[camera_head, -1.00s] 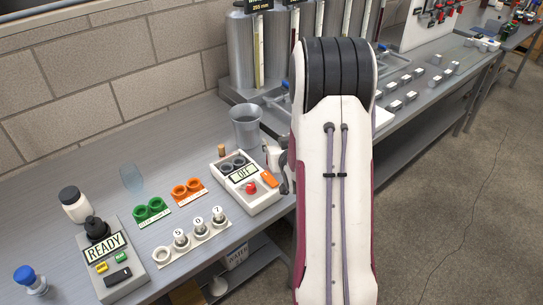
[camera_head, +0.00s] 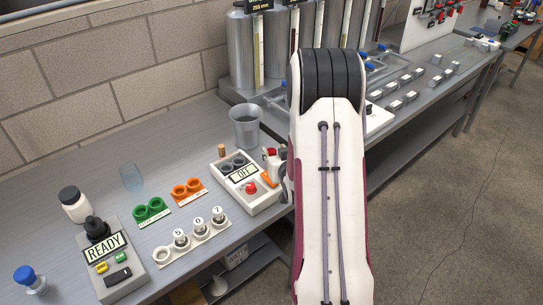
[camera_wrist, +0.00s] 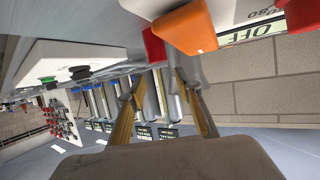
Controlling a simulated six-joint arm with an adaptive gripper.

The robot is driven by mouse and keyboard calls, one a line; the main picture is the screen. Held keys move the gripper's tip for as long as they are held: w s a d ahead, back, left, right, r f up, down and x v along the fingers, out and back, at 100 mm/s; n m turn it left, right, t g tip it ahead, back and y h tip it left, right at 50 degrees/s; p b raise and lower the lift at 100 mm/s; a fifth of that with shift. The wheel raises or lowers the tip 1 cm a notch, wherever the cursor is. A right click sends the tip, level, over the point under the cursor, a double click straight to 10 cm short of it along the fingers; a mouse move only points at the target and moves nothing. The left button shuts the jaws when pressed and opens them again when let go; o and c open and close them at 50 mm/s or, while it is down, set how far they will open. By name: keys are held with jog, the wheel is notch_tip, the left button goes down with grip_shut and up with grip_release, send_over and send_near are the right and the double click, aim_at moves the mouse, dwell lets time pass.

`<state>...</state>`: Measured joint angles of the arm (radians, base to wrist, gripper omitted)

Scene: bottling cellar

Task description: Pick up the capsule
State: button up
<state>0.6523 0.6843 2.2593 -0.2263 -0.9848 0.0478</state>
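No object in view is labelled as the capsule. The closest candidate is a small red piece (camera_wrist: 153,45) beside an orange block (camera_wrist: 187,28) in the wrist view, but I cannot tell whether it is the capsule. Red also shows beside my arm in the head view (camera_head: 271,152). My gripper (camera_wrist: 158,85) has its two fingers apart in the wrist view, with nothing visibly held between them. The red and orange pieces lie just beyond the fingertips. In the head view my arm hides most of the gripper.
A white control box (camera_head: 262,203) with an OFF display and red button stands near the gripper. A metal cup (camera_head: 245,128) and a cork (camera_head: 222,151) stand behind it. Green rings (camera_head: 151,210), orange rings (camera_head: 187,191) and a READY box (camera_head: 121,272) are on the left.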

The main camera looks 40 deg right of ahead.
jog(key=shift+f, duration=0.15)
jog(key=shift+f, duration=1.5)
jog(key=shift+x, duration=1.45)
jog(key=c, duration=0.4)
jog(key=shift+r, duration=0.15)
notch_tip(320, 180, up, 10)
